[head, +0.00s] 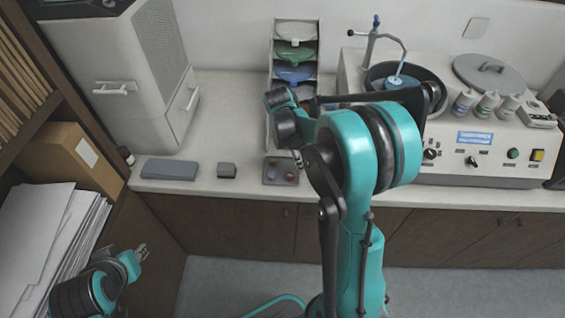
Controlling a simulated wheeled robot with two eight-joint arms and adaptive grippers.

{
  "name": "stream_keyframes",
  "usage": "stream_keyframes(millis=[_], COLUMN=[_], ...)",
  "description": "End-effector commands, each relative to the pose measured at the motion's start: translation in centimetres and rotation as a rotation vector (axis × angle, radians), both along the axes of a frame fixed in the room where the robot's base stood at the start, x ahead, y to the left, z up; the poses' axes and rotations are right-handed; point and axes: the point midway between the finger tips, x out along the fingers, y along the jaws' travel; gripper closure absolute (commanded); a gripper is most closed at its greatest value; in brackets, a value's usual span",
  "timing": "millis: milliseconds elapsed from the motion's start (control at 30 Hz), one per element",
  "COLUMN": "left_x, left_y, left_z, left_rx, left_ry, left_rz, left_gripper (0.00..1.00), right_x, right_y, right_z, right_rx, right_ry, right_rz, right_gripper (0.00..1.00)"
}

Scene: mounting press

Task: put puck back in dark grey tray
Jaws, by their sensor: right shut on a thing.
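The dark grey tray (268,181) sits on the counter near its front edge, left of my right arm. Small round pieces lie in it, one of them reddish. My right gripper (297,156) is at the tray's upper right, partly hidden behind my own arm links. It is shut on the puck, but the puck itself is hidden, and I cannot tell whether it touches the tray. My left gripper (143,251) is low at the left, away from the counter, and its fingers are too small to judge.
A small grey block (226,170) and a flat grey slab (169,169) lie left of the tray. A rack (294,54) of coloured dishes stands behind it.

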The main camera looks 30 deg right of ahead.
Motion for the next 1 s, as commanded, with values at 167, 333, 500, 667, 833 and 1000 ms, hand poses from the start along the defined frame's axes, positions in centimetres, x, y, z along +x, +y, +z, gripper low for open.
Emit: stream_keyframes(millis=[167, 333, 500, 667, 833, 1000], left_x=[0.0, 0.0, 0.0, 0.0, 0.0, 0.0], left_y=[0.0, 0.0, 0.0, 0.0, 0.0, 0.0], left_z=[0.5, 0.7, 0.4, -0.8, -2.1, -2.8], left_rx=[0.0, 0.0, 0.0, 0.0, 0.0, 0.0], left_ry=[0.0, 0.0, 0.0, 0.0, 0.0, 0.0], left_rz=[0.0, 0.0, 0.0, 0.0, 0.0, 0.0], left_gripper=[0.7, 0.7, 0.7, 0.7, 0.7, 0.7], right_x=[-1.1, -1.7, -1.2, 1.3, 4.3, 6.3], right_y=[-4.5, -6.8, -7.0, -4.7, -2.0, -0.2], right_z=[2.4, 3.6, 3.4, 1.2, -1.3, -2.8], right_rx=[-0.001, 0.001, 0.002, 0.002, 0.002, 0.002], right_ry=[-0.001, 0.0, 0.001, 0.002, 0.002, 0.003], right_rz=[0.293, 0.472, 0.539, 0.547, 0.545, 0.542], right_gripper=[1.0, 1.0, 1.0, 1.0, 1.0, 1.0])
